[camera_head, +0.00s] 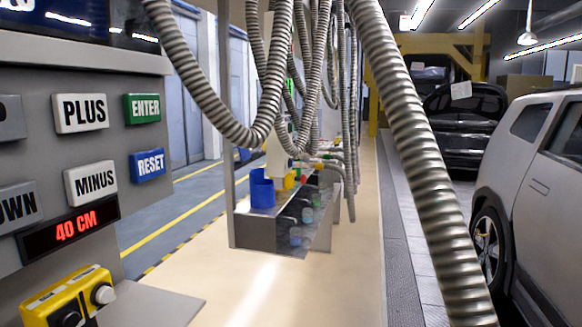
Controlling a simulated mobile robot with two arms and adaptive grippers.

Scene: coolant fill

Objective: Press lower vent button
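A grey control panel (85,215) fills the left side. It carries a white PLUS button (81,113), a white MINUS button (91,183), a green ENTER button (142,108) and a blue RESET button (147,165). A grey button (18,206) at the left edge is cut off and reads "OWN". A red display (68,229) reads 40 CM. A yellow box (68,298) below has a black button (66,318) and a white button (103,294). No button is labelled as a vent. Neither gripper is in view.
Ribbed hoses (420,150) hang in front and in the middle. A metal cart (262,232) with a blue container (262,190) stands ahead. A white car (540,190) is at right, a black car (466,115) behind it.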

